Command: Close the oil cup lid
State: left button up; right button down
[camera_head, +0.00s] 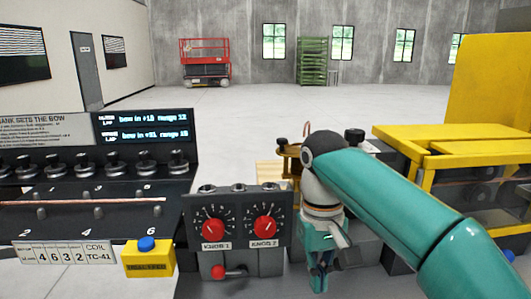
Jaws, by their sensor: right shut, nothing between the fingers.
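My right arm comes in from the right, and its gripper (319,280) points down just right of the two-knob panel. The gripper is shut with nothing in it. A brass-coloured part (288,149) with a dark top shows just left of my right wrist, behind the panel. It may belong to the oil cup, but I cannot tell. My arm hides much of the area behind it, and I cannot make out the lid or its position. My left gripper is not in view.
A panel with two red knobs (236,229) and a red-tipped lever (219,271) stands left of my gripper. A yellow box with a blue button (147,244) is further left. A copper tube (100,202) lies across the black bench. A yellow frame (452,146) stands at right.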

aim_at(284, 150)
jog(key=k, duration=0.95)
